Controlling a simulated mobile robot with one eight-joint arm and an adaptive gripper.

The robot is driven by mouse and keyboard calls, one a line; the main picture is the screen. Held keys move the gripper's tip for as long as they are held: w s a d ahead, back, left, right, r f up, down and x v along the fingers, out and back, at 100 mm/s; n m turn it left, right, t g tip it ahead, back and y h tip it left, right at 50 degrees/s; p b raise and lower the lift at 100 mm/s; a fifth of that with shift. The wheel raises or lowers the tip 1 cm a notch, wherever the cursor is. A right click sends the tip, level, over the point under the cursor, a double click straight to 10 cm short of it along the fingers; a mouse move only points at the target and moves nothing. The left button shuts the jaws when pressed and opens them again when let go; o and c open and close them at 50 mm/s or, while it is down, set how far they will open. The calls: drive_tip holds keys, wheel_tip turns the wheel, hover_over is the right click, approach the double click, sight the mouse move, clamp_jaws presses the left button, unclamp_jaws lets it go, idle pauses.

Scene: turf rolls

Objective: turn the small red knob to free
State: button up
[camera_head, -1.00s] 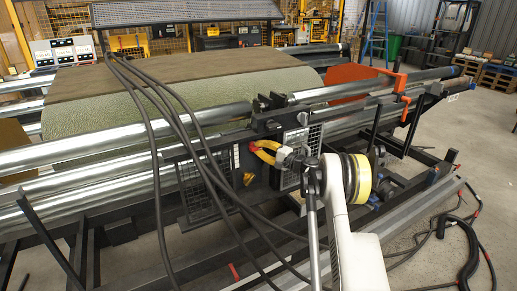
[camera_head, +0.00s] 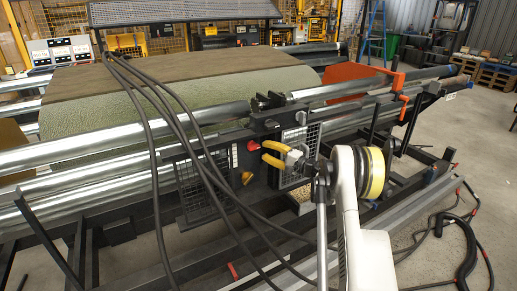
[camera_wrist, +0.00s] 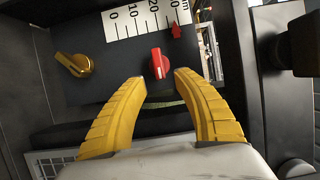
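The small red knob (camera_wrist: 158,63) sits on a dark panel, just below a white scale strip, in the wrist view. In the head view the red knob (camera_head: 253,146) shows on the machine's front panel. My gripper (camera_wrist: 161,82) has its two yellow fingers spread apart, with nothing between them. The knob lies just beyond the fingertips, roughly centred between them. In the head view my gripper (camera_head: 268,152) is just below and right of the knob, apart from it. Any marking for free is not readable.
A yellow-orange knob (camera_wrist: 75,63) is left of the red knob; it also shows in the head view (camera_head: 247,178). The white scale (camera_wrist: 145,17) has numbers and a red pointer (camera_wrist: 177,30). Black cables (camera_head: 190,140) hang across the machine's front. Steel rollers (camera_head: 95,143) run behind.

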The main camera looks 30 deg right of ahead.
drive_tip(key=v, duration=0.6)
drive_tip(key=shift+s+d, duration=0.1)
drive_tip(key=shift+s, duration=0.2)
